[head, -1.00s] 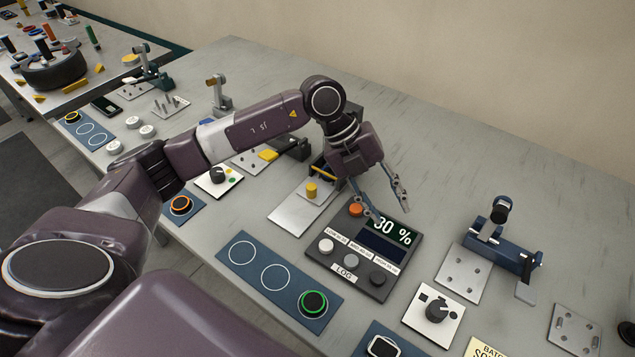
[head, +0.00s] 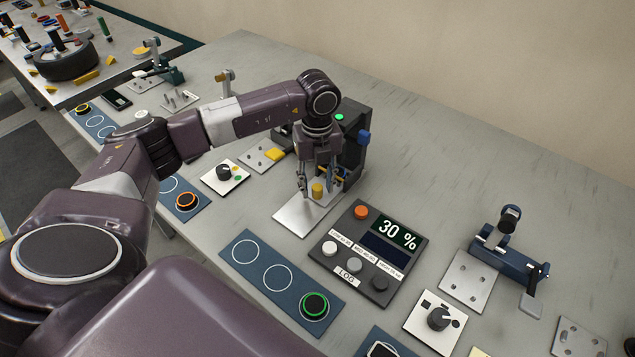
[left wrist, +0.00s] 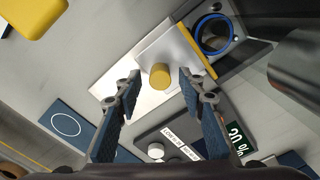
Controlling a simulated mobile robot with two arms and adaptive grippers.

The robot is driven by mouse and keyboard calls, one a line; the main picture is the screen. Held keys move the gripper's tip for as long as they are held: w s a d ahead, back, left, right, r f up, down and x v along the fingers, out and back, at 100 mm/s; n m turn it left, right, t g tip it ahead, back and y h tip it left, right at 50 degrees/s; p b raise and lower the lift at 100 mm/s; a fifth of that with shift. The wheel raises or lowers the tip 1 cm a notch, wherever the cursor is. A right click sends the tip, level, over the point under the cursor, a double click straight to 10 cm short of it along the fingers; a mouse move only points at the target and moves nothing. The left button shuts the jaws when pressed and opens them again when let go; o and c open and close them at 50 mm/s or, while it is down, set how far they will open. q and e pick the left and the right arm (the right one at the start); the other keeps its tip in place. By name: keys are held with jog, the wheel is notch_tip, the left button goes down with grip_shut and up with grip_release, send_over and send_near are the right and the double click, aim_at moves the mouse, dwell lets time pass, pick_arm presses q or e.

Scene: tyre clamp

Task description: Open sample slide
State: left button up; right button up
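The sample slide is a flat light metal plate (head: 296,218) with a short yellow knob (head: 317,190), at the front of a dark upright device (head: 352,150) with a green light. The knob (left wrist: 160,76) and plate (left wrist: 118,82) also show in the left wrist view, with a yellow bar and a blue ring behind. My left gripper (head: 319,184) points down at the knob, one finger on each side. In the left wrist view its fingers (left wrist: 160,92) are apart, with the knob seen between and just beyond the tips; no contact shows. My right gripper is out of view.
A control panel (head: 385,229) reading 30 % lies right of the plate. A blue strip with a green-ringed button (head: 314,305) lies in front. A blue clamp (head: 507,246) stands further right. The table's back right is clear.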

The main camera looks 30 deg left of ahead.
pick_arm(q)
jog(key=shift+f, duration=0.2)
jog(key=shift+c, duration=0.5)
grip_shut()
